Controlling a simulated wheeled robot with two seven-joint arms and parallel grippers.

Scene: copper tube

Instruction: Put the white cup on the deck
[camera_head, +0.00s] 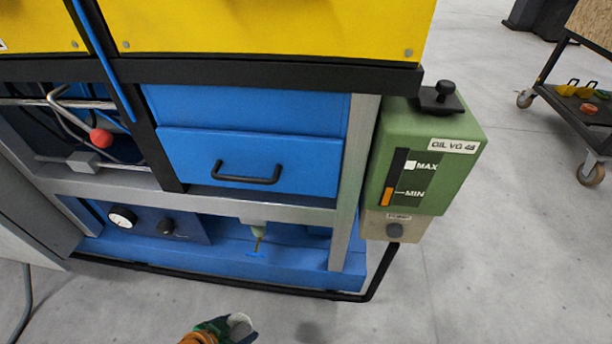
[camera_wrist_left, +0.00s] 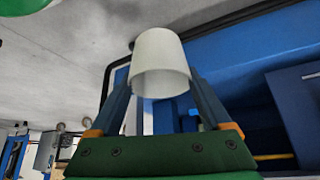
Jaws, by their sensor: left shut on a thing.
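The white cup (camera_wrist_left: 160,62) is between the two fingers of my left gripper (camera_wrist_left: 161,85) in the left wrist view. The fingers are shut on the cup's sides. In the head view the cup (camera_head: 240,325) shows at the bottom edge, partly cut off, with my left gripper (camera_head: 222,328) beside it. The cup is held over the floor in front of the machine. A blue lower surface (camera_head: 300,282) runs along the machine's base; I cannot tell whether it is the deck. My right gripper is not in view.
A blue drawer (camera_head: 250,150) with a black handle is above the base. A green oil tank (camera_head: 440,150) hangs at the right, with a black pipe (camera_head: 375,275) below it. A wheeled cart (camera_head: 580,130) stands at the far right. Grey floor (camera_head: 480,270) is clear.

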